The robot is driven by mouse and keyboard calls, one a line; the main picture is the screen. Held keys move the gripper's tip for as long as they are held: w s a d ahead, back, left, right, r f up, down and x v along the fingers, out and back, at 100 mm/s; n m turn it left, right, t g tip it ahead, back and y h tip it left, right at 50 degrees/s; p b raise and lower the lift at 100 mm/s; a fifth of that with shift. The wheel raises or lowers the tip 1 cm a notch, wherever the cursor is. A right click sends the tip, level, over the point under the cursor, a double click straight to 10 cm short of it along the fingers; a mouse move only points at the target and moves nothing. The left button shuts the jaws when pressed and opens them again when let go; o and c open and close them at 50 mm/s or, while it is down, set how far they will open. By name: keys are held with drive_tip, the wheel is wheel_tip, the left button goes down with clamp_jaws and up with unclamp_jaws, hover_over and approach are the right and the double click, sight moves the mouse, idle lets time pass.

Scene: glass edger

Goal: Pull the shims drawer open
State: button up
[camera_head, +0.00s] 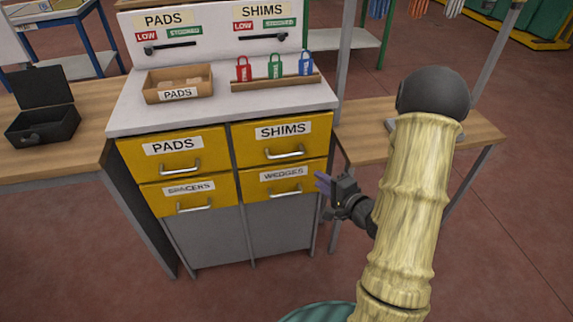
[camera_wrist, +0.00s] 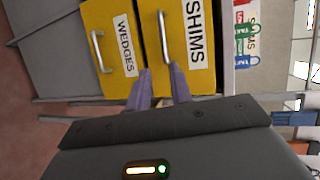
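The yellow shims drawer (camera_head: 283,136) is at the upper right of the cabinet and looks shut in the head view. Its silver handle (camera_head: 285,153) runs along its front below the label. In the wrist view the shims drawer (camera_wrist: 184,20) and its handle (camera_wrist: 165,38) lie ahead of my gripper (camera_wrist: 161,72). My gripper (camera_head: 322,183) has its two purple fingers apart and nothing between them. In the head view it is to the right of the wedges drawer, lower than the shims handle. It appears apart from the handle.
The wedges drawer (camera_head: 283,180) is directly below, with pads (camera_head: 172,145) and spacers (camera_head: 188,194) drawers to the left. The pads tray (camera_head: 178,84) and colored tags (camera_head: 275,66) stand on top. A wooden table (camera_head: 370,140) is at the right.

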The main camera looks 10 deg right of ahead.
sight(286, 156)
drive_tip(key=shift+m, duration=0.3)
drive_tip(key=x, duration=1.7)
drive_tip(key=shift+w+a+r+p, duration=0.15)
drive_tip(key=shift+w+r+p, duration=0.05)
drive_tip(key=shift+p, duration=0.15)
clamp_jaws()
